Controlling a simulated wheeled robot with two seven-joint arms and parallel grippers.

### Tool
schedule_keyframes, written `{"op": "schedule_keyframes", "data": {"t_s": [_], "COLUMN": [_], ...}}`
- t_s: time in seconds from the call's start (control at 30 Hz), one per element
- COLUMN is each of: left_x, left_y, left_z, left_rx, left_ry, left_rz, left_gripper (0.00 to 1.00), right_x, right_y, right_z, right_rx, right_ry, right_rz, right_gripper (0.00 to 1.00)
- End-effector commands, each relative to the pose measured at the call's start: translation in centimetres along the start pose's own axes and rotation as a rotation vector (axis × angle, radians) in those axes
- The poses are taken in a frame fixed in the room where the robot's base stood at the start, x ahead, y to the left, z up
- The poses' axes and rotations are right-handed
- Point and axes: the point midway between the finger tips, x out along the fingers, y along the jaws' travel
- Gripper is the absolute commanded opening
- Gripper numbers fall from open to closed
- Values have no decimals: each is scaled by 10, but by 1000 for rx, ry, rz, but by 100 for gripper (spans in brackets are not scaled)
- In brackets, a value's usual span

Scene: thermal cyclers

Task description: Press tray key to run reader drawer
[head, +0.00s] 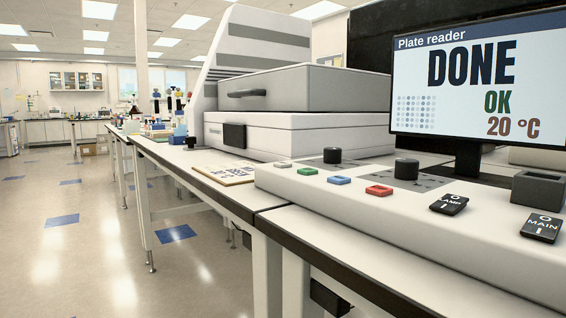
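A sloped white control panel (420,226) stands on the bench at the right. It carries a green key (283,165), a blue key (339,180) and a red key (379,190) in a row. I see no readable label saying which is the tray key. The plate reader screen (470,85) shows DONE, OK and 20 °C. A large white and grey instrument (300,125) stands behind the panel, with a dark block (235,136) on its lower front and a dark handle (247,93) above. No extended drawer shows. Neither of my grippers is in view.
The panel also has two black knobs (332,155) (406,169), a lamp rocker switch (449,204), a MAIN rocker switch (542,226) and a grey open-topped box (538,188). A printed board (226,174) lies on the bench. Bottles (178,120) stand farther back. The left floor aisle is clear.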

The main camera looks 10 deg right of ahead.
Motion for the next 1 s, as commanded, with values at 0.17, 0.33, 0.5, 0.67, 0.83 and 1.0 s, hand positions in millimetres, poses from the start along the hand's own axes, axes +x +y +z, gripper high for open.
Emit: {"op": "schedule_keyframes", "data": {"t_s": [0.17,0.33,0.5,0.67,0.83,1.0], "left_x": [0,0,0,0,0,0], "left_y": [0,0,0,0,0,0], "left_z": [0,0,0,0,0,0], "left_rx": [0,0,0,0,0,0], "left_ry": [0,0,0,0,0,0], "left_rz": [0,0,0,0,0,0], "left_gripper": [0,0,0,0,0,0], "right_x": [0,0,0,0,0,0], "right_y": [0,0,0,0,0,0], "right_z": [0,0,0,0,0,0], "right_rx": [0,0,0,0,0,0], "right_ry": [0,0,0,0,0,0], "right_rz": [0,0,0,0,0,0], "right_gripper": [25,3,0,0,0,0]}}
